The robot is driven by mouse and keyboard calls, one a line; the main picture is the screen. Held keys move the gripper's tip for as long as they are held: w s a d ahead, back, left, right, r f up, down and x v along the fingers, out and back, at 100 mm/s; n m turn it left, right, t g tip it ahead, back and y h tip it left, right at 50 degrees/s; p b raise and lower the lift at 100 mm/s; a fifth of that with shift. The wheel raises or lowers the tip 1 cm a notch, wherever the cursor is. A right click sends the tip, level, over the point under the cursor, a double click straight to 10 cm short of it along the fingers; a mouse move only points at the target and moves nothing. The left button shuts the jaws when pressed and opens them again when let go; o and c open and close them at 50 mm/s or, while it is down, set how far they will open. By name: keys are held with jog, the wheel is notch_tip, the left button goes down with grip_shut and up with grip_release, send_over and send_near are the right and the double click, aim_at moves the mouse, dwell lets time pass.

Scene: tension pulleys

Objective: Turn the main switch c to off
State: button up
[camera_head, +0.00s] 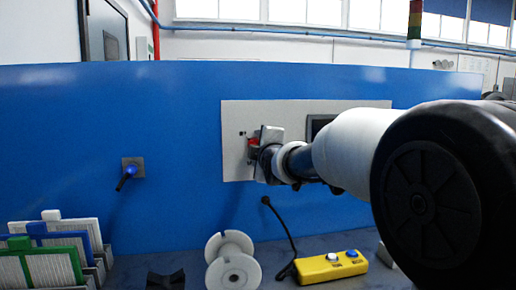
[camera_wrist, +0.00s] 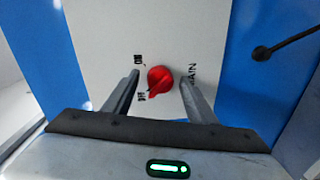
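The main switch is a red rotary knob (camera_wrist: 160,79) on a light grey panel (camera_wrist: 118,22), with ON, OFF and MAIN lettering around it. The OFF label is at the knob's lower left in the wrist view, and the ON label is at its upper left. My gripper (camera_wrist: 160,84) is open, with one finger on each side of the knob and small gaps between. In the head view, my gripper (camera_head: 266,140) is at the panel's left part, and a bit of the red knob (camera_head: 253,142) shows beside it.
The panel is on a blue wall (camera_head: 70,120). A blue socket or switch (camera_head: 131,170) is on the wall to the left. Below are a white spool (camera_head: 232,262), a yellow button box (camera_head: 330,267) with a cable, and filter-like panels (camera_head: 50,262) at the lower left.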

jog(key=shift+s, duration=0.1)
jog(key=p+v, duration=0.1)
jog(key=v, duration=1.6)
jog(key=shift+s, duration=0.15)
jog(key=shift+r, duration=0.1)
